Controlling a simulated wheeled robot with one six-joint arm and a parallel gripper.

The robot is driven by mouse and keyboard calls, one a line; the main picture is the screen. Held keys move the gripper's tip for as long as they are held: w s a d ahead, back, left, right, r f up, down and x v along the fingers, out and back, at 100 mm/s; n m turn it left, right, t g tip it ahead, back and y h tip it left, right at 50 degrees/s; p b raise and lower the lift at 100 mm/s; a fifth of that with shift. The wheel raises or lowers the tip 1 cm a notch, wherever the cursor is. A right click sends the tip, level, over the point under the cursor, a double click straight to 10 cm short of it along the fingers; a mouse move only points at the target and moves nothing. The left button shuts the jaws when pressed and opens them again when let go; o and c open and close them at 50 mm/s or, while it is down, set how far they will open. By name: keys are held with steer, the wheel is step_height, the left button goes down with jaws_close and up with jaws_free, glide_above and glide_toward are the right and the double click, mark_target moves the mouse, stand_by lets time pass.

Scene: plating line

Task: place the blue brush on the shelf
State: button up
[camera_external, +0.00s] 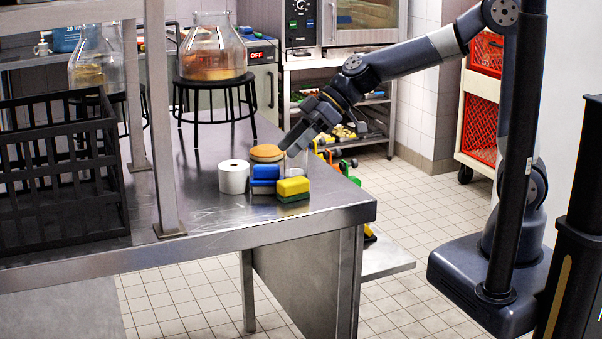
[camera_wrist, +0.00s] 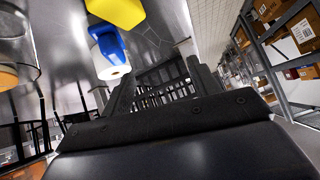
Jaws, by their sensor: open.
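The blue brush appears to be the blue item (camera_external: 265,172) on the steel table, between a white roll and a yellow-and-green sponge; its full shape is hard to make out. A blue item with a rounded part (camera_wrist: 108,42) also shows in the wrist view, beside the white roll. My gripper (camera_external: 291,147) is above and just behind these items. In the wrist view its two fingers (camera_wrist: 162,88) are apart with nothing between them. A raised shelf (camera_external: 60,17) on steel posts spans the left part of the table.
The white roll (camera_external: 234,177), yellow-and-green sponge (camera_external: 293,188) and an orange-topped round item (camera_external: 267,153) stand close around the blue item. A black crate (camera_external: 50,205) sits at left. Glass jars (camera_external: 212,50) on black stands are behind. The table's front right corner is clear.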

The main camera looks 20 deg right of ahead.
mark_target(269, 165)
steer(key=shift+w+a+r+h+p, duration=0.1)
steer(key=shift+w+a+h+p, duration=0.1)
steer(key=shift+w+h+p, duration=0.25)
steer(key=shift+w+a+r+h+p, duration=0.15)
steer(key=shift+h+p, duration=0.2)
steer(key=shift+h, duration=0.3)
steer(key=w+f+m+h+p, duration=0.1)
steer(key=w+f, duration=0.1)
steer(key=w+a+f+m+t+h+p, duration=0.1)
steer(key=w+f+h, duration=0.1)
steer(key=f, duration=0.1)
steer(key=shift+w+a+h, duration=0.1)
steer(key=shift+w+h, duration=0.2)
steer(key=shift+w, duration=0.05)
steer(key=shift+p+x, duration=0.85)
steer(key=shift+x, duration=1.85)
steer(key=shift+a, duration=0.1)
steer(key=shift+c, duration=0.2)
steer(key=c, duration=1)
steer(key=shift+c, duration=0.6)
steer(key=shift+r, duration=0.15)
